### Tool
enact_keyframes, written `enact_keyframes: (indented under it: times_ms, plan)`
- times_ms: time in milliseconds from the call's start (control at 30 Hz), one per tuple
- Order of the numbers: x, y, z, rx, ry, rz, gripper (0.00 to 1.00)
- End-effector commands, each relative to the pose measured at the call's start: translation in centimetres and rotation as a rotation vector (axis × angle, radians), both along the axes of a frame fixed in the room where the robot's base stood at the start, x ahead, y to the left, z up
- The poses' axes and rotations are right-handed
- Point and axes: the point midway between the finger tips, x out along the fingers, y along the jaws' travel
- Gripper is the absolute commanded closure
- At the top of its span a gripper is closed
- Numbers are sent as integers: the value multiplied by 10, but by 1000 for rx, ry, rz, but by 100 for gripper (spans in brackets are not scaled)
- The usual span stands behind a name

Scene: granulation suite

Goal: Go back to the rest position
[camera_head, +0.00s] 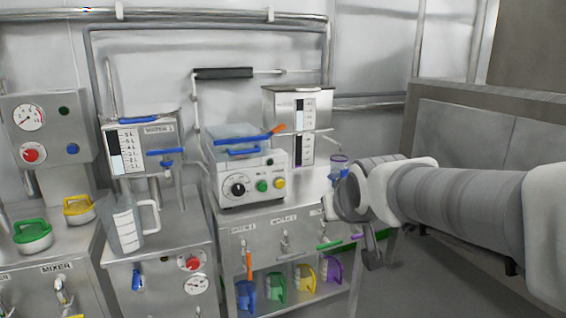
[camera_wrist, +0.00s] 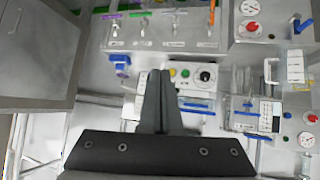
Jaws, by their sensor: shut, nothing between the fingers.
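My gripper (camera_wrist: 160,76) is shut and empty. In the wrist view its two dark fingers lie side by side, with the bench and equipment beyond them upside down. In the head view my arm reaches in from the right, and the gripper (camera_head: 372,258) hangs small and dark below the wrist, at the bench's right end.
A control box (camera_head: 250,185) with a blue-handled lid stands on the middle bench. A measuring jug (camera_head: 127,225) stands left of it. Colored jugs (camera_head: 304,280) sit on the lower shelf. A grey cabinet (camera_head: 470,150) stands at right. Floor (camera_head: 415,285) shows below my arm.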

Motion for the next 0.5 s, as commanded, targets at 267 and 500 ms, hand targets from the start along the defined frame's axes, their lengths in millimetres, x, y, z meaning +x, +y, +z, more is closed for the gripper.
enact_keyframes:
  times_ms: [267, 500]
  plan:
    - [-128, -34, -33, 9, 227, -85, 100]
    - [-214, -44, -67, 38, 389, -123, 100]
